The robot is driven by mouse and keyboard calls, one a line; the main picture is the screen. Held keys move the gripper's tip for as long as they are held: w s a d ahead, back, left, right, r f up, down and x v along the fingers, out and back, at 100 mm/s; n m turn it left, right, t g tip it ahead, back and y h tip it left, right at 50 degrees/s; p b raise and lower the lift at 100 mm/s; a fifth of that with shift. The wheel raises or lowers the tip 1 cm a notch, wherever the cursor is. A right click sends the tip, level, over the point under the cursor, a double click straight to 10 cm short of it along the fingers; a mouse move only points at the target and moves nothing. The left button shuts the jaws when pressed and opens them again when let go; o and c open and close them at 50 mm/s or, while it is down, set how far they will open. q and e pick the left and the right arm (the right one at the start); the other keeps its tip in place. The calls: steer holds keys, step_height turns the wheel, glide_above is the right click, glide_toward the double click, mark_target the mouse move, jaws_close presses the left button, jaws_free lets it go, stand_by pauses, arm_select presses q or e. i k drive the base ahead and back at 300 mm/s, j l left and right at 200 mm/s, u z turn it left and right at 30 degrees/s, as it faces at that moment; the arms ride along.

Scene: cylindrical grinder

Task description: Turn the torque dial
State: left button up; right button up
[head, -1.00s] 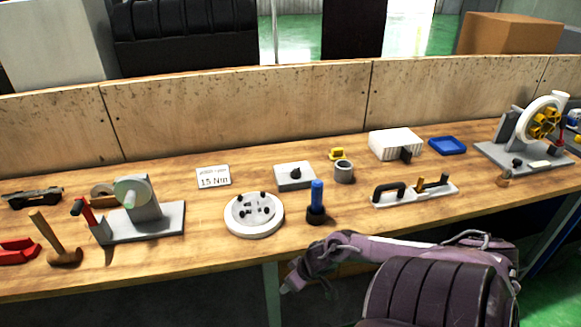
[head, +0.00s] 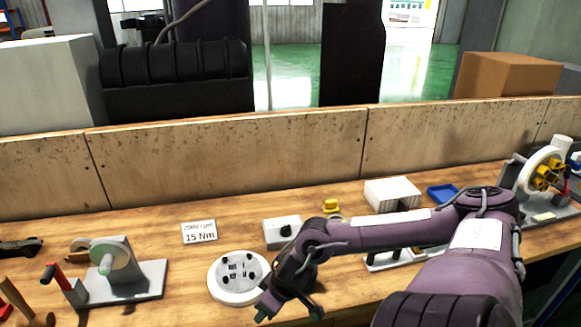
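The torque dial appears to be the black knob (head: 286,231) on top of a small light-grey box (head: 273,240) in the middle of the bench. A white card (head: 199,232) left of it reads "2000 rpm" and "15 Nm". My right gripper (head: 290,312) hangs over the front of the bench, in front of the dial box and right of the round white plate. Its two green-tipped fingers are apart and nothing shows between them. It is clear of the knob. My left gripper is not in view.
A round white plate (head: 218,286) with black knobs lies beside my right gripper. A grinder-like stand (head: 133,281) with a red handle is at left. A white box (head: 392,191), blue tray (head: 443,193) and wheel fixture (head: 547,172) are at right. My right arm hides part of the bench.

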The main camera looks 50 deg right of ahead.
mark_target(286, 231)
steer(key=i+l, duration=0.15)
steer(key=l, duration=0.25)
steer(key=i+l, duration=0.1)
steer(key=l, duration=0.3)
steer(key=i+l, duration=0.15)
steer(key=l, duration=0.2)
steer(key=i+l, duration=0.15)
steer(key=l, duration=0.25)
